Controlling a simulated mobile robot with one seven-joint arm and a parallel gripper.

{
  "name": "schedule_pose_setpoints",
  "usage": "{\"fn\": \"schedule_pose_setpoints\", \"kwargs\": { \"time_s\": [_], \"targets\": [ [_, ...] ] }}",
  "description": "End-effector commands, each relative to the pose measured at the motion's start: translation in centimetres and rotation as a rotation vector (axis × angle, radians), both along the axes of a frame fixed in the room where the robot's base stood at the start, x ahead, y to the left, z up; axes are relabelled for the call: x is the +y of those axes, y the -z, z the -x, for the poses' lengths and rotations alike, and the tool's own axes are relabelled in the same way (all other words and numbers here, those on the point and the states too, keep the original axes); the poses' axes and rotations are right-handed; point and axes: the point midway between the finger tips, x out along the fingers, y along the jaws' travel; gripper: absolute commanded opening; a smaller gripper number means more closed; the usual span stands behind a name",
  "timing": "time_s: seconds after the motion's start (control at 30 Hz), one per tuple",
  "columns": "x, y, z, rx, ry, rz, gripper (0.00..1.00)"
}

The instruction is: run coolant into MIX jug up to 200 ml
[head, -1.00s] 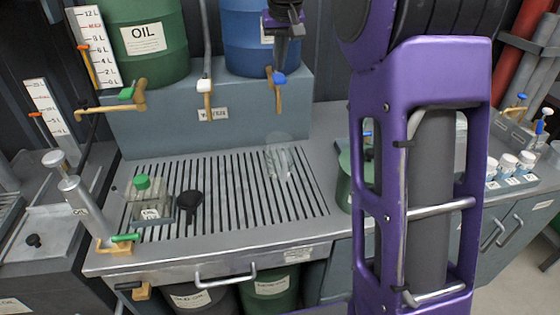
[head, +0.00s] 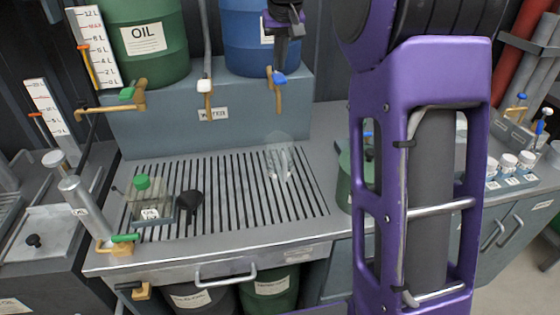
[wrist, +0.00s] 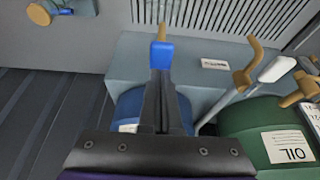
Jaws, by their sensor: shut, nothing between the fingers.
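A clear jug (head: 280,160) stands on the slatted drain grate, below and close to the tap of the blue drum (head: 250,45). Its marks, label and any liquid level are too faint to read. The blue-handled brass tap (head: 279,90) juts out from the grey step under that drum. My gripper (head: 281,62) is shut and empty, pointing down just above the blue handle. In the wrist view my shut fingers (wrist: 162,80) reach up to the blue handle (wrist: 160,54); I cannot tell whether they touch it. The blue drum's label is mostly hidden.
A green OIL drum (head: 145,40) with a green-handled tap (head: 135,97) stands left. A white-handled tap (head: 205,88) sits between. A green-capped container (head: 150,200), a black funnel (head: 189,200) and a pump cylinder (head: 85,208) are at the grate's left. My arm hides the bench at right.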

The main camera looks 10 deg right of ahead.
Motion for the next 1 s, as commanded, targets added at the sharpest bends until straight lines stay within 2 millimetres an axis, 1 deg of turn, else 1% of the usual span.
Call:
{"fn": "schedule_pose_setpoints", "kwargs": {
  "time_s": [0.37, 1.0],
  "targets": [
    [0.0, 0.2, 0.0, 0.000, 0.000, 0.000, 0.00],
    [0.0, 2.2, 0.0, 0.001, 0.000, 0.000, 0.00]
  ]
}}
